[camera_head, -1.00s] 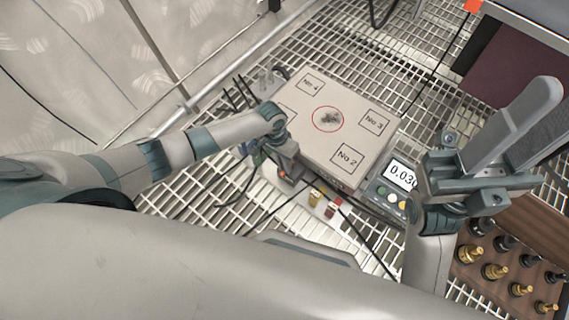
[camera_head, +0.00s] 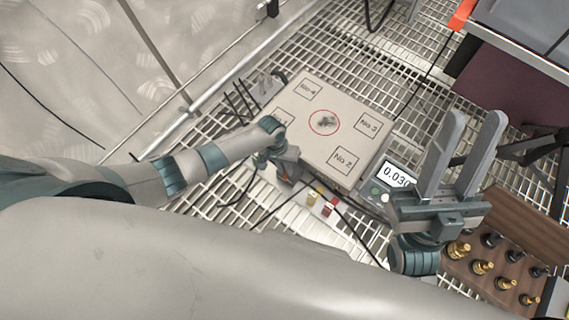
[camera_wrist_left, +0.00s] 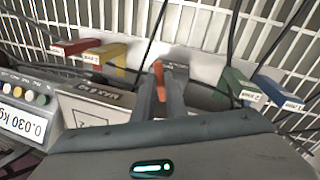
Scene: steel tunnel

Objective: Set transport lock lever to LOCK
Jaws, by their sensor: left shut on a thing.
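The transport lock lever (camera_wrist_left: 158,70) shows as a small orange-red handle in the left wrist view. It sits between the fingers of my left gripper (camera_wrist_left: 160,88), which is shut on it. In the head view, my left gripper (camera_head: 287,172) is low at the near left side of the pale square scale platform (camera_head: 345,135); there the lever is mostly hidden by the gripper. The lever's LOCK marking cannot be read. My right gripper (camera_head: 474,120) is open and empty, its two long grey fingers pointing up the picture, right of the scale's display (camera_head: 398,176).
Red (camera_wrist_left: 75,47), yellow (camera_wrist_left: 105,54), green (camera_wrist_left: 238,88) and blue (camera_wrist_left: 278,93) tagged blocks flank the lever, with black cables among them. A wooden rack (camera_head: 535,232) of brass and black weights stands at right. Steel grating lies around the platform.

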